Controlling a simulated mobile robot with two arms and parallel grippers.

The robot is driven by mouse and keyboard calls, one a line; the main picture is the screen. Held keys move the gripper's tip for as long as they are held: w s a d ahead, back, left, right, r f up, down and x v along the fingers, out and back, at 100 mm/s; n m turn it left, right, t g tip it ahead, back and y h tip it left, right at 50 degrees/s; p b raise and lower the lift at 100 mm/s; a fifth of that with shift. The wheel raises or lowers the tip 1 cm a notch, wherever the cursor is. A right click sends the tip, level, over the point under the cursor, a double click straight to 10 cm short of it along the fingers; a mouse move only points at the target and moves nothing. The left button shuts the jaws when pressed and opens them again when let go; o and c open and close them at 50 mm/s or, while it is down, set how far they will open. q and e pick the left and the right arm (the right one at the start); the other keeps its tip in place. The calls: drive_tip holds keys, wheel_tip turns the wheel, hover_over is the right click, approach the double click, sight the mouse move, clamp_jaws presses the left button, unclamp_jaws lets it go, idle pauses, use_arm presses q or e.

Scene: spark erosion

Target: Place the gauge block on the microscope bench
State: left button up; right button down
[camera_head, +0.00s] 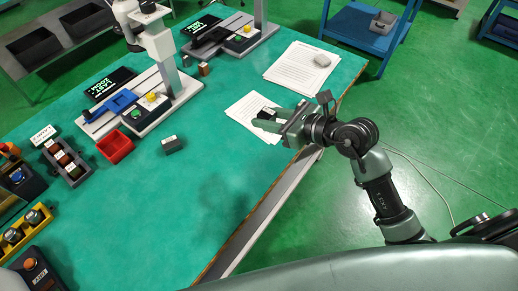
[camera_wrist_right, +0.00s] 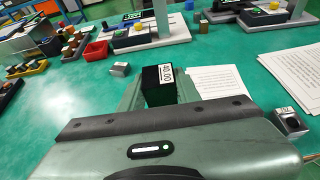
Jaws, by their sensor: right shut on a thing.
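The gauge block is a black block with a white "40.00" label (camera_wrist_right: 160,84), and it sits between the fingers of my right gripper (camera_wrist_right: 155,95). In the head view my right gripper (camera_head: 264,119) is shut on the dark block (camera_head: 267,113), over a white sheet near the bench's right edge. The fingers hide part of the block, and I cannot tell its height above the top. The microscope bench has a teal top (camera_head: 225,185). A microscope (camera_head: 157,42) stands on it at the upper left. My left gripper is not in view.
A small grey block (camera_head: 172,145) and a red bin (camera_head: 116,146) stand left of my right gripper. Paper sheets (camera_head: 290,72) with a pale block (camera_head: 322,60) lie beyond it. The bench's middle and front are clear. A blue cart (camera_head: 350,30) stands behind.

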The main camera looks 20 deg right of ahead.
wheel_tip(320, 180, down, 5)
drive_tip(key=b, duration=0.1)
hover_over(266, 158)
wheel_tip(266, 158, down, 6)
drive_tip(key=shift+f, duration=0.25)
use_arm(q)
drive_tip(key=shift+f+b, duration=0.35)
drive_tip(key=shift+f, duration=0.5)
use_arm(e)
drive_tip(key=shift+f, duration=2.05)
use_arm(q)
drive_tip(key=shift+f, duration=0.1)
use_arm(e)
drive_tip(key=shift+f, duration=0.1)
drive_tip(key=c, duration=1)
unclamp_jaws()
drive_tip(key=shift+f, duration=0.1)
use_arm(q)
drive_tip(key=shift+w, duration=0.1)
